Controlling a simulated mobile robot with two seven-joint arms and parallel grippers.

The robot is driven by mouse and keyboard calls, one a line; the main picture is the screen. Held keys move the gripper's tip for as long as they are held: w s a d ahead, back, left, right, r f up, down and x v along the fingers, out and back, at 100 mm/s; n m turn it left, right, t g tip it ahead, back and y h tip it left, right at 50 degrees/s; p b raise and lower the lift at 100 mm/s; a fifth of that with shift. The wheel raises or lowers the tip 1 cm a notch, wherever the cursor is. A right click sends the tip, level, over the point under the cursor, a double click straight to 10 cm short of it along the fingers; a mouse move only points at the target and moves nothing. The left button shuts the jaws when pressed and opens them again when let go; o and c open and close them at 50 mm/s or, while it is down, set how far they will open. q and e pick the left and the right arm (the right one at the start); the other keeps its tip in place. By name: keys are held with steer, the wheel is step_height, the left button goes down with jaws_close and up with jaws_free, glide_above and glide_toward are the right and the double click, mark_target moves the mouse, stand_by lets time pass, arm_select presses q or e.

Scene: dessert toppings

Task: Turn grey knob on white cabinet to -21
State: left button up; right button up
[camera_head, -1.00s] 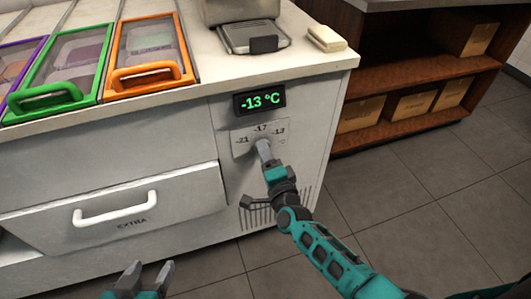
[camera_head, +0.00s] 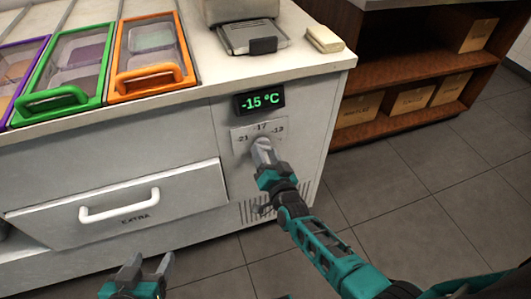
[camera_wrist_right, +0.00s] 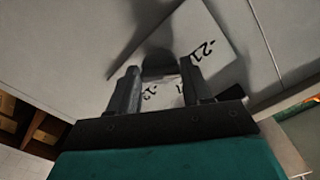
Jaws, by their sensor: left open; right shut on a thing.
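The white cabinet (camera_head: 180,125) fills the left and middle of the head view. Its display (camera_head: 259,101) reads -15 °C in green. Below it is a dial plate (camera_head: 244,134) marked -21, -17 and -13; it also shows in the right wrist view (camera_wrist_right: 215,28). My right gripper (camera_head: 263,150) is shut on the grey knob at the plate, and its fingers hide most of the knob. In the right wrist view the fingers stand either side of the dark knob (camera_wrist_right: 159,64). My left gripper (camera_head: 150,264) is open and empty at the bottom, apart from the cabinet.
A drawer marked EXTRA (camera_head: 120,205) with a white handle is left of the dial. Bins with purple, green (camera_head: 52,98) and orange (camera_head: 152,82) frames sit in the top. A brown shelf (camera_head: 400,70) with boxes stands at right. The tiled floor (camera_head: 430,190) is clear.

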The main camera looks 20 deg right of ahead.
arm_select(q)
steer(key=shift+w+r, duration=0.1)
steer(key=shift+r, duration=0.15)
arm_select(e)
steer(key=shift+n, duration=0.5)
steer(key=o, duration=1.1)
steer(key=shift+c, duration=0.2)
arm_select(q)
step_height(320, 180, up, 3)
steer(key=p, duration=0.3)
steer(key=shift+d, duration=0.1)
arm_select(e)
steer(key=s, duration=1.3)
steer(key=shift+d, duration=0.25)
arm_select(q)
steer(key=s+a+r+p, duration=0.1)
steer(key=a+r+p, duration=0.2)
steer(key=p, duration=0.6)
step_height(320, 180, up, 2)
steer(key=shift+s+r+y+p, duration=0.15)
steer(key=shift+s+y+p, duration=0.15)
steer(key=shift+y+p, duration=0.1)
arm_select(e)
steer(key=s+d+r+n+g+y, duration=0.1)
steer(key=s+r+n+g, duration=0.6)
steer(key=s+r, duration=0.3)
steer(key=shift+d+r+n, duration=0.25)
steer(key=shift+d+n, duration=0.05)
steer(key=shift+n, duration=0.2)
